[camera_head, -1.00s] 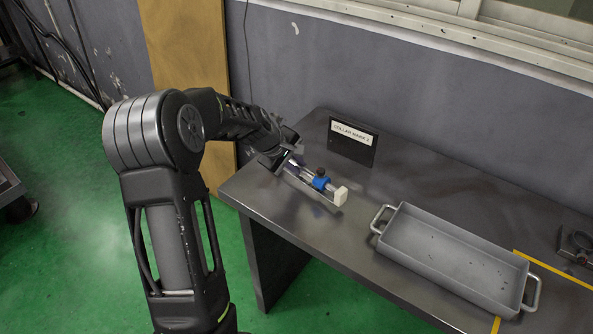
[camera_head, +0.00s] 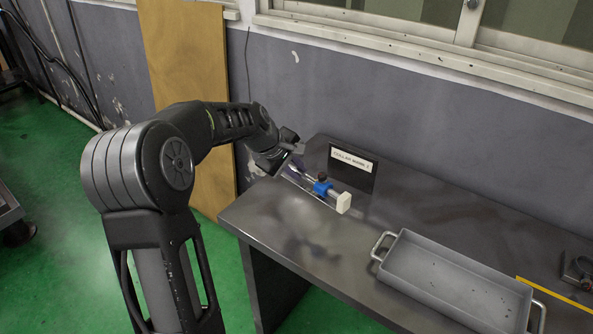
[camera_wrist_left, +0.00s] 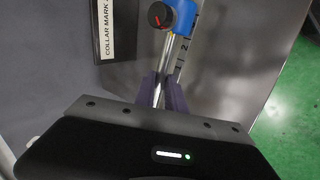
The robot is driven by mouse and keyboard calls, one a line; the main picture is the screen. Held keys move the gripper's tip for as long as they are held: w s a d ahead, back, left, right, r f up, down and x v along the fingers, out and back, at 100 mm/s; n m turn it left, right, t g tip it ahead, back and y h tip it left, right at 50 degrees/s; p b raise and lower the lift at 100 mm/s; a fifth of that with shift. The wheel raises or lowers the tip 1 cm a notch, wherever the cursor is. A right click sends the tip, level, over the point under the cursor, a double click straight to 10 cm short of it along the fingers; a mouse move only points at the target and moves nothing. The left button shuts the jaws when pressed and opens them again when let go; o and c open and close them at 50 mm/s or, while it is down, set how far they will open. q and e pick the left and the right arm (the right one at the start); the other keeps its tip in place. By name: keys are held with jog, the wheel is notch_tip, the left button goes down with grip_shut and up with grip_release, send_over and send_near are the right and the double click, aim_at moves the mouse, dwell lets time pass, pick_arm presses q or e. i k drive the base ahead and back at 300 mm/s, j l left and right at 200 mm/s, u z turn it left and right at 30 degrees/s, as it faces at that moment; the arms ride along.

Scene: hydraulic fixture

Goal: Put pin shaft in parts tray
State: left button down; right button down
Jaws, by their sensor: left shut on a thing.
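The parts tray (camera_head: 400,268), a grey metal pan with two handles, stands to the right on the table and looks empty.
The dark table (camera_head: 262,212) is clear between the shaft and the tray. A sign reading "COLLAR MARK 2" (camera_head: 352,165) stands behind the shaft, near the wall. A small dark fixture (camera_head: 580,270) sits at the far right, past a yellow line.

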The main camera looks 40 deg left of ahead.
aim_at(451, 288)
jog(key=l, duration=2.1)
